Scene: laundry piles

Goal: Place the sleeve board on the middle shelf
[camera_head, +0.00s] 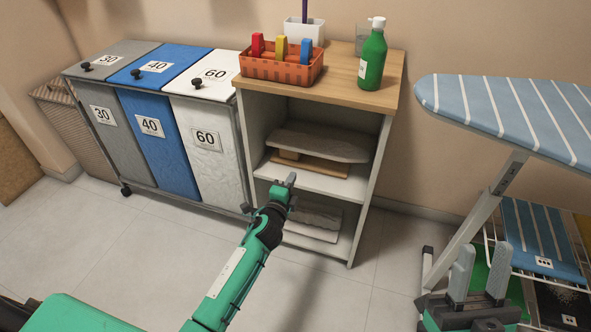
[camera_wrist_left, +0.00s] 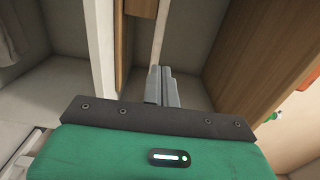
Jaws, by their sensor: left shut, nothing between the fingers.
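A sleeve board (camera_head: 318,142) with a grey padded top and a wooden base lies flat inside the shelf unit, on the middle shelf (camera_head: 338,187). My left gripper (camera_head: 287,183) is in front of the unit, near that shelf's front edge, apart from the board. Its fingers are together and empty, and they also show shut in the left wrist view (camera_wrist_left: 162,86). My right gripper (camera_head: 481,270) is at the lower right, away from the shelf, with its fingers apart and nothing visible between them.
The unit's wooden top (camera_head: 330,90) holds an orange basket (camera_head: 281,70) of clips and a green bottle (camera_head: 372,55). A grey-white item (camera_head: 312,219) lies on the bottom shelf. Laundry bins (camera_head: 165,135) stand left. A striped ironing board (camera_head: 500,105) stands right.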

